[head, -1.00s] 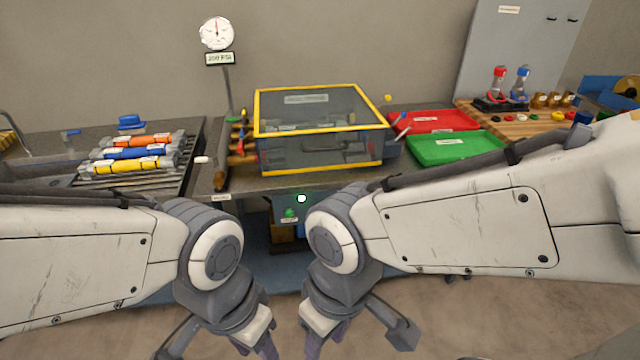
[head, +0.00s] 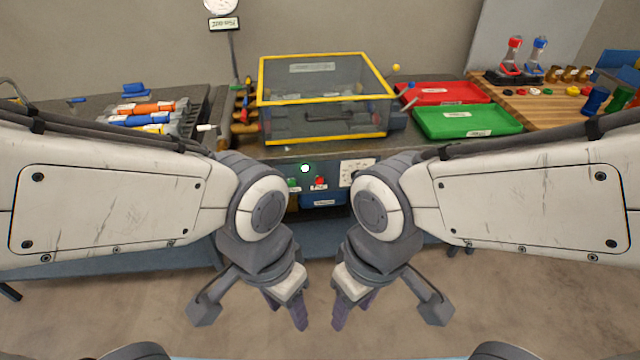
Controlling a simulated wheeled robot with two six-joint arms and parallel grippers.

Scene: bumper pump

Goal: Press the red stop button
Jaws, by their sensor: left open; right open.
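The red stop button (head: 320,181) sits on the front panel under the bench, below the yellow-framed clear box. A green button (head: 292,183) is just left of it on the same panel, and a lit white-green lamp (head: 305,168) is above them. My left gripper (head: 252,311) hangs open and empty below and left of the panel, nearer to me. My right gripper (head: 385,311) hangs open and empty below and right of it. Both are apart from the button. My right elbow partly covers the panel's right side.
The yellow-framed clear box (head: 322,69) stands on the bench above the panel. A red tray (head: 446,92) and a green tray (head: 468,122) lie to its right. Coloured cylinders (head: 148,108) lie at left. The floor in front is clear.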

